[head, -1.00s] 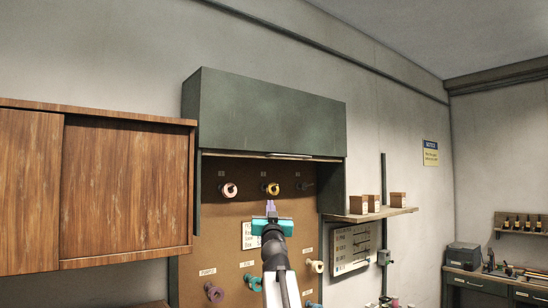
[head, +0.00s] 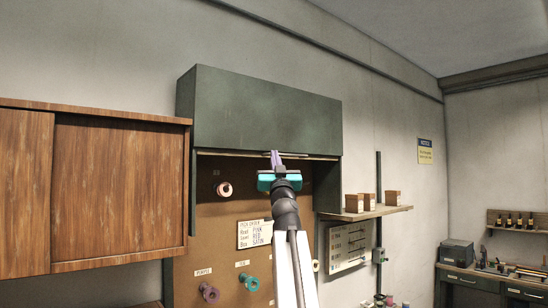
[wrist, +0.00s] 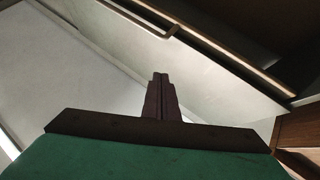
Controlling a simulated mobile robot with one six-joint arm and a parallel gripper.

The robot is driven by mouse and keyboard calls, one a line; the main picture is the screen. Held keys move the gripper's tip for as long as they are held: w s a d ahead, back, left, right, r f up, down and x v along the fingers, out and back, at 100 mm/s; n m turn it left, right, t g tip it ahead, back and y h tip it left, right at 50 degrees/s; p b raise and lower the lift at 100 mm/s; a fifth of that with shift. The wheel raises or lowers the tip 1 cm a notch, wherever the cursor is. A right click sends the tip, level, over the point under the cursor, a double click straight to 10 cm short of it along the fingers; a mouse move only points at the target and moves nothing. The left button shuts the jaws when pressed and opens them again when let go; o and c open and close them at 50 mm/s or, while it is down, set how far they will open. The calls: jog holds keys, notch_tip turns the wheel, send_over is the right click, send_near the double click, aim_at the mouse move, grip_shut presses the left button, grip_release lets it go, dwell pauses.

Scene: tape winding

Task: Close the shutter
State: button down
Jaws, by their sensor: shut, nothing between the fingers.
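The shutter is a dark green panel (head: 265,112) at the top of the wall cabinet, raised, with the pegboard below it uncovered. A thin light handle strip runs at its lower edge, partly behind my fingers. My gripper (head: 274,155) points upward, its purple fingers together and empty. In the head view the tips overlap the shutter's lower edge; I cannot tell whether they touch it. In the wrist view the closed fingers (wrist: 160,78) stand upright in the middle, below a pale slanting surface with a dark edge.
The brown pegboard (head: 215,220) holds spools of tape, including a pink one (head: 223,190), and a printed card (head: 254,234). A wooden sliding-door cabinet (head: 115,190) hangs to the left. A shelf (head: 370,213) with small boxes is to the right.

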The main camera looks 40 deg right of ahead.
jog(key=shift+x, duration=4.8)
jog(key=shift+w+d+f+b, duration=0.15)
jog(key=shift+w+f+b, duration=0.1)
jog(key=shift+f, duration=0.35)
jog(key=shift+w+d+f+b, duration=0.15)
jog(key=shift+f+b, duration=0.15)
jog(key=shift+f, duration=0.35)
jog(key=shift+w+d+f+b, duration=0.15)
jog(key=shift+w+f+b, duration=0.1)
jog(key=shift+f, duration=0.35)
jog(key=shift+f, duration=0.1)
notch_tip(320, 180, down, 28)
jog(key=b, duration=1.8)
jog(key=shift+s, duration=0.1)
